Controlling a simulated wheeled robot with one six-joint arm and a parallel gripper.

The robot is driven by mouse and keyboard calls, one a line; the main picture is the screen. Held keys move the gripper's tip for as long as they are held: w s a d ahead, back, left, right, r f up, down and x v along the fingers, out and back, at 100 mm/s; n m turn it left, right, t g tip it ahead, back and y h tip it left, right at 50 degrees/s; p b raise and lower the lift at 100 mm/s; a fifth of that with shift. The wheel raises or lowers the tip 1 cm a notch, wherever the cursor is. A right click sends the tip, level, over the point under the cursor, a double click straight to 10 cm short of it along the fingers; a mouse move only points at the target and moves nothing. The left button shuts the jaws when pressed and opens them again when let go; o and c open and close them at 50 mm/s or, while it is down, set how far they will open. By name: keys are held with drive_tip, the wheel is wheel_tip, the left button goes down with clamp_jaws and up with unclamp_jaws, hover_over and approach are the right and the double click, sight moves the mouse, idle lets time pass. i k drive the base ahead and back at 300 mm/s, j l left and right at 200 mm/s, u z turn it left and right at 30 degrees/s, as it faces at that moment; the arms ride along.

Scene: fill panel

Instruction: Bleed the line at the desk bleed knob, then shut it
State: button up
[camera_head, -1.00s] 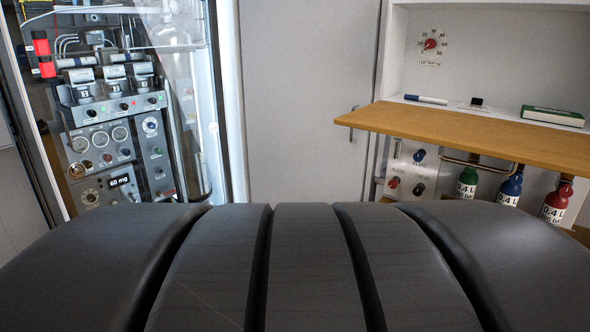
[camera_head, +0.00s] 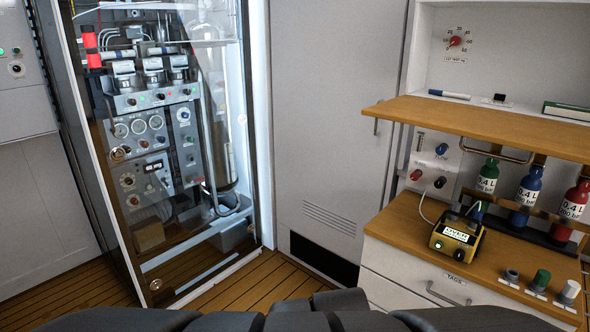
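A white panel (camera_head: 458,170) stands at the back of the desk, under the wooden shelf. It carries a blue knob (camera_head: 441,149) at the upper right, a red knob (camera_head: 416,174) at the lower left and a dark knob (camera_head: 440,182) at the lower right. Its small labels are too blurred to tell surely which knob is the bleed knob. A thin hose runs from the panel to a yellow device (camera_head: 455,238) on the desk, whose display seems to read "OVER". My gripper is not in view, so nothing shows touching the knobs.
The wooden shelf (camera_head: 490,124) overhangs the panel. Green (camera_head: 487,179), blue (camera_head: 528,187) and red (camera_head: 573,203) bottles stand to its right. Several fittings sit at the desk's front right, above a drawer (camera_head: 400,284). A glass-doored cabinet (camera_head: 170,150) stands at left.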

sight(415, 175)
drive_tip(key=i+z, duration=0.45)
drive_tip(key=i+j+z, duration=0.25)
drive_tip(key=i+z, duration=0.2)
drive_tip(key=i+j+z, duration=0.3)
drive_tip(key=z, duration=0.2)
